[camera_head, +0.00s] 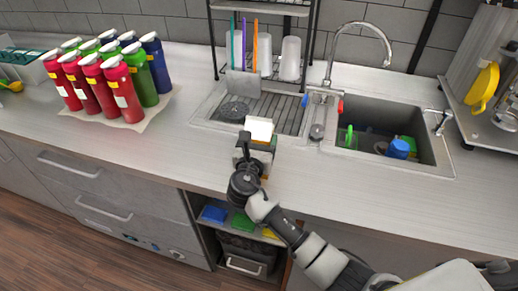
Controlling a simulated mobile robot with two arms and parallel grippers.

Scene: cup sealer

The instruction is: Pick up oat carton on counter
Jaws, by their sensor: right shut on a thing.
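The oat carton (259,129) is near the counter's front edge, in front of the sink's drain area. Its white top shows, with a green band below it and a tan part lower down. My right gripper (254,147) reaches it from the front and is shut on it. The gripper and wrist hide much of the carton's near side. I cannot tell whether its base touches the counter (330,180). My left gripper is not in view.
Several red, green and blue bottles (120,90) stand at the left. A drying rack (272,80) with cups is behind the carton. A sink (375,145) with a tall faucet (360,28) lies to the right. Shelves are below the counter edge.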

